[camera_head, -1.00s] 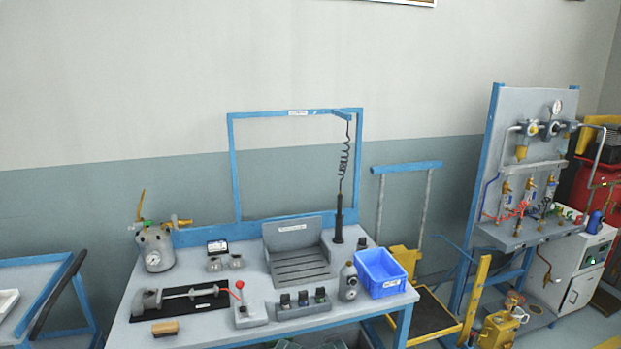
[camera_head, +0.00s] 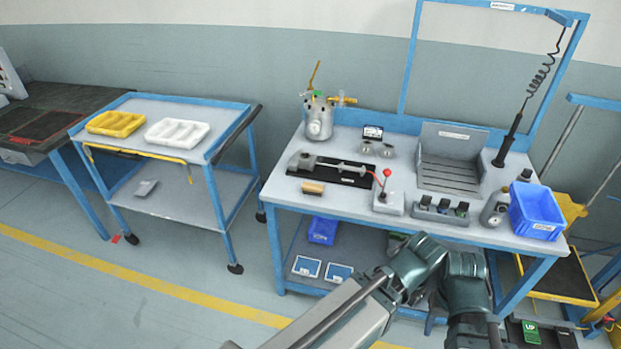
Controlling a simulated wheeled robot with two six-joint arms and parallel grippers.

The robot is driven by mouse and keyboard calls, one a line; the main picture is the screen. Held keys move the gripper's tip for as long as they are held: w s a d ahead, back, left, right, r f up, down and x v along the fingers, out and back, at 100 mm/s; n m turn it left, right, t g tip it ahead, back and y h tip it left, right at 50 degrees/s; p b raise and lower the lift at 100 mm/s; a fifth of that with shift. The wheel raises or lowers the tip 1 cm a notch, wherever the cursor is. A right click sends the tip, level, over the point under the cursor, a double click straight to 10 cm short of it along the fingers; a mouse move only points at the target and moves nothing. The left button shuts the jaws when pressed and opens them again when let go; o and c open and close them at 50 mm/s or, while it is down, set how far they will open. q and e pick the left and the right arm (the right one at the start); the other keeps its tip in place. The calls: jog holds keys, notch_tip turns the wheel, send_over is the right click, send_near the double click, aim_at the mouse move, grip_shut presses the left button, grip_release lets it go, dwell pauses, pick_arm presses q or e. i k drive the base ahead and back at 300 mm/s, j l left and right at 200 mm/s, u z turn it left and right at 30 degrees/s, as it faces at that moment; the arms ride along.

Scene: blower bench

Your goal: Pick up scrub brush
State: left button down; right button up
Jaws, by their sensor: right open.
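The scrub brush (camera_head: 313,188), a small tan block, lies near the front left edge of the blue-framed bench (camera_head: 345,205), just in front of a black mat. My right arm comes in from the bottom of the picture, in front of the bench and below its top. My right gripper (camera_head: 436,305) is open, well to the right of the brush and apart from it; its fingers are mostly hidden by my arm. My left gripper is not in view.
On the bench, a red-knobbed lever (camera_head: 388,199) stands right of the brush, and a metal canister (camera_head: 319,122) stands behind it. A blue bin (camera_head: 537,211) is at the right end. A cart (camera_head: 185,145) with yellow and white trays stands left; open floor lies between.

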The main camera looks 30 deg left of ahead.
aim_at(308, 188)
jog(key=i+j, duration=0.15)
jog(key=j, duration=0.2)
jog(key=i+j, duration=0.15)
jog(key=j, duration=0.15)
jog(key=i+j, duration=0.15)
jog(key=j, duration=0.2)
jog(key=i+j, duration=0.1)
jog(key=j, duration=0.2)
jog(key=i+j, duration=0.15)
jog(key=j, duration=0.2)
